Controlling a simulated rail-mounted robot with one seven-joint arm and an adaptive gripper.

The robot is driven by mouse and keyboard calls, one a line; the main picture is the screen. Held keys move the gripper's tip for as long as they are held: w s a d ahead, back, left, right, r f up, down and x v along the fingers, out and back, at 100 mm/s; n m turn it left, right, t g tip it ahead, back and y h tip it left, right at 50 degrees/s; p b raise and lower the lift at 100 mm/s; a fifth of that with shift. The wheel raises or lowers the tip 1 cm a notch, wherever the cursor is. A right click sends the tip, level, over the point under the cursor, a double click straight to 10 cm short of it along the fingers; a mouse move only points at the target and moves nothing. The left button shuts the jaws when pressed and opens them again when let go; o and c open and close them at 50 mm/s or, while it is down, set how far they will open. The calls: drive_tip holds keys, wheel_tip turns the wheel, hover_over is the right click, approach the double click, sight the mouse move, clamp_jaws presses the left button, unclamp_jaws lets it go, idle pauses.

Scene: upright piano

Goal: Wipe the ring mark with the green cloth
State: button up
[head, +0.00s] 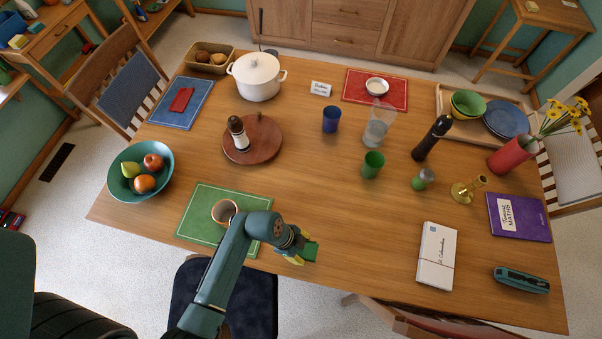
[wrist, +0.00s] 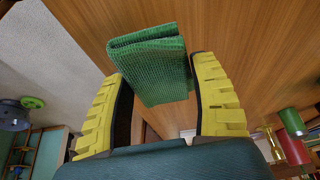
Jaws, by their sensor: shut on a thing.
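The green cloth (head: 311,252) is a folded, textured piece held at the end of my gripper (head: 297,257), near the front edge of the wooden table (head: 310,190). In the wrist view, the cloth (wrist: 150,65) sits between the yellow fingers of my gripper (wrist: 157,78), with wood grain behind it. I cannot tell whether the cloth touches the tabletop. I cannot make out the ring mark in either view; my arm and gripper hide part of the table's front.
A green placemat (head: 195,228) with a cup (head: 224,211) lies left of my gripper, partly under my arm. A white box (head: 437,255) lies to the right. A green cup (head: 372,165) and a blue cup (head: 331,119) stand farther back. The table between gripper and box is clear.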

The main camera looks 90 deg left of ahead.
drive_tip(key=shift+r+p, duration=1.65)
drive_tip(key=shift+r, duration=0.4)
